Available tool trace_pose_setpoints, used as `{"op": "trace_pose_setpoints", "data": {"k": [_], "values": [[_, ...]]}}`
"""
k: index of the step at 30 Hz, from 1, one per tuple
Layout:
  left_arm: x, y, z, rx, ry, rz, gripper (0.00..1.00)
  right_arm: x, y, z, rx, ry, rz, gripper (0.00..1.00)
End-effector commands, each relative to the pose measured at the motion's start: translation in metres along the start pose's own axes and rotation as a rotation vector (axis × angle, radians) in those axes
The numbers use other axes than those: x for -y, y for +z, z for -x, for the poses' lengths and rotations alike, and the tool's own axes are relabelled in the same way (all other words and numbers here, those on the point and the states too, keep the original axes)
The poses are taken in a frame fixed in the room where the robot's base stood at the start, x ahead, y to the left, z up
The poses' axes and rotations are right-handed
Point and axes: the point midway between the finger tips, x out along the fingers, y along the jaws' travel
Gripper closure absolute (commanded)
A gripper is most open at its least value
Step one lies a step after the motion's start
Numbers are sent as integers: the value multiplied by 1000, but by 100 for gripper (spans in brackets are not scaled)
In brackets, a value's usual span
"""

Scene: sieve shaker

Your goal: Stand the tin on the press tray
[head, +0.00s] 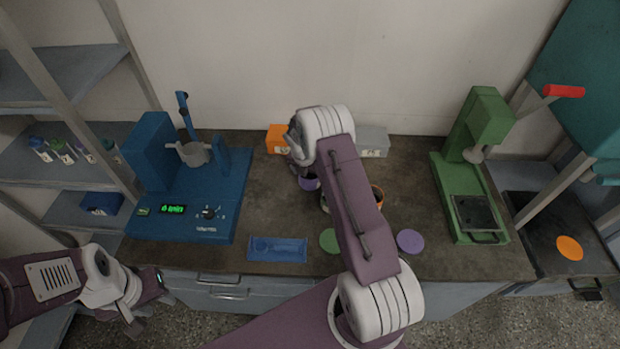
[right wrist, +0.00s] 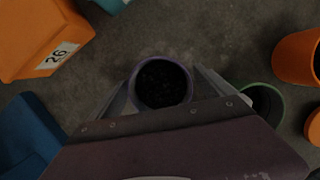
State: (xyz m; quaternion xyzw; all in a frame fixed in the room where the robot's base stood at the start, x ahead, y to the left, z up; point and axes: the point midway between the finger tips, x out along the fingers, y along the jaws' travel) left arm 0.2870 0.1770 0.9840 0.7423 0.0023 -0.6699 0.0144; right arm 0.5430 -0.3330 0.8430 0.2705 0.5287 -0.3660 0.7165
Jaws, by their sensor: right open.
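A purple tin (right wrist: 162,84) with dark grains inside stands upright on the bench, between the two open fingers of my right gripper (right wrist: 165,90). In the head view the purple tin (head: 309,184) shows only partly beside my right arm. A green tin (right wrist: 262,102) and an orange tin (right wrist: 298,57) stand to its right in the wrist view. The green press (head: 482,130) stands at the right of the bench, its dark press tray (head: 475,213) bare. My left gripper (head: 146,304) is at the lower left, fingers apart and empty, away from the tins.
The blue sieve shaker (head: 190,185) stands at the left. A blue tray (head: 277,249), a green disc (head: 329,240) and a purple disc (head: 410,241) lie near the front edge. Orange (head: 277,139) and grey (head: 374,142) bins stand at the back. An orange disc (head: 569,248) lies far right.

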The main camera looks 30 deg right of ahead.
Motion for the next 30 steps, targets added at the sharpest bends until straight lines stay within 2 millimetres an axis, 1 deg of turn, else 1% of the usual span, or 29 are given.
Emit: {"op": "trace_pose_setpoints", "data": {"k": [1,2,3,5,6,8,9,10,11,16,19,23,25,30], "values": [[0,0,0,0,0,0,64,0,0,0,0,0,0,7],[0,0,0,0,0,0,64,0,0,0,0,0,0,13],[0,0,0,0,0,0,64,0,0,0,0,0,0,24],[0,0,0,0,0,0,64,0,0,0,0,0,0,41],[0,0,0,0,0,0,64,0,0,0,0,0,0,52],[0,0,0,0,0,0,64,0,0,0,0,0,0,68],[0,0,0,0,0,0,64,0,0,0,0,-1,0,79],[0,0,0,0,0,0,64,0,0,1,0,0,0,79],[0,0,0,0,0,0,64,0,0,1,0,0,0,86],[0,0,0,0,0,0,64,0,0,1,0,0,0,86],[0,0,0,0,0,0,64,0,2,7,1,0,-1,86],[0,0,-1,0,0,0,64,-1,8,25,3,2,-1,86],[0,0,-1,0,0,0,64,-1,13,40,4,3,-1,86],[0,0,-5,0,0,0,64,35,6,66,0,-1,-2,86]]}}
